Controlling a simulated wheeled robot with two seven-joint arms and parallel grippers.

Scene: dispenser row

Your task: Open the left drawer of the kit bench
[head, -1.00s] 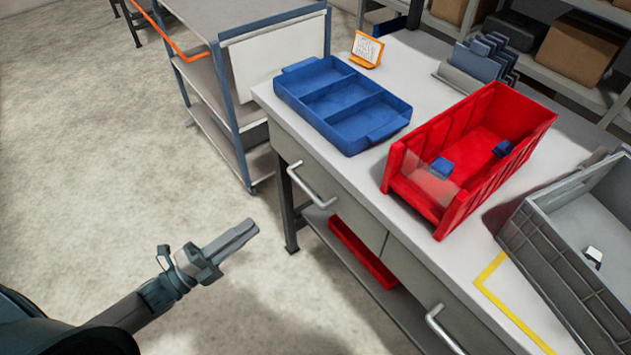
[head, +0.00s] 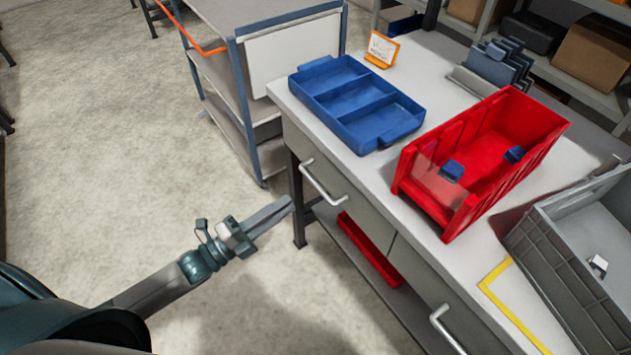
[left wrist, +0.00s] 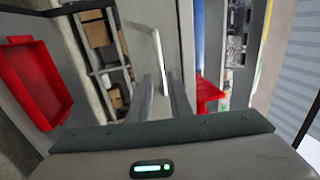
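The kit bench (head: 400,180) has a grey left drawer (head: 350,205), which is shut, with a silver bar handle (head: 322,186) on its front. The handle also shows in the left wrist view (left wrist: 161,62), ahead of the fingertips and roughly in line with the gap between them. My left gripper (head: 288,204) is just left of the handle in the head view, apart from it. Its two fingers (left wrist: 164,88) stand apart with nothing between them, so it is open and empty. A second handle (head: 440,325) marks the right drawer. My right gripper is in neither view.
On the bench top stand a blue divided tray (head: 352,105), a red bin (head: 480,165) with small blue parts and a grey crate (head: 570,270). A red tray (head: 368,252) sits on the lower shelf. A cart (head: 240,90) stands behind. The floor at left is clear.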

